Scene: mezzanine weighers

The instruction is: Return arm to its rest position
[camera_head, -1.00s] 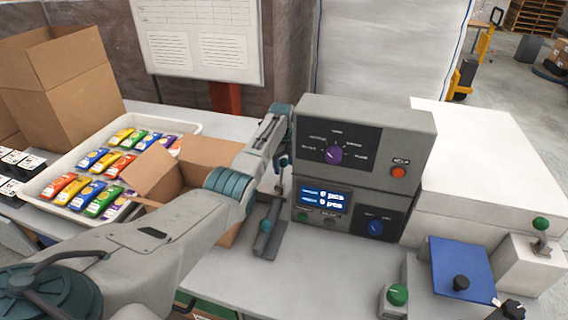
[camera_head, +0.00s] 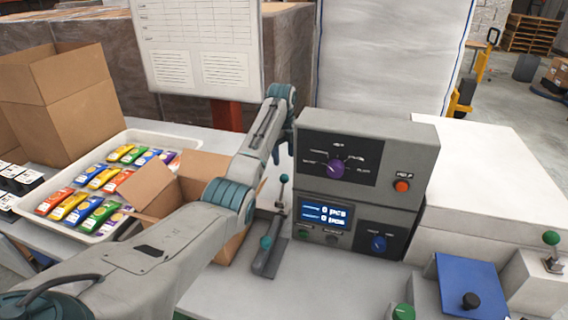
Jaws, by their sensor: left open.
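My left arm (camera_head: 150,250) reaches in from the lower left, bends at its teal elbow joint (camera_head: 229,195) and rises to the wrist beside the grey control unit (camera_head: 366,130). My left gripper (camera_head: 277,154) is small and partly hidden by the arm, just left of the unit. It is open, with nothing seen between its fingers. It is above a lever with a teal knob (camera_head: 284,178); I cannot tell whether they touch. My right gripper is out of view.
An open carton (camera_head: 190,180) stands close behind the left forearm. A white tray (camera_head: 190,124) of colourful packs and a tall cardboard box (camera_head: 60,100) are at left. A white block (camera_head: 490,170) and blue plate (camera_head: 466,282) are at right.

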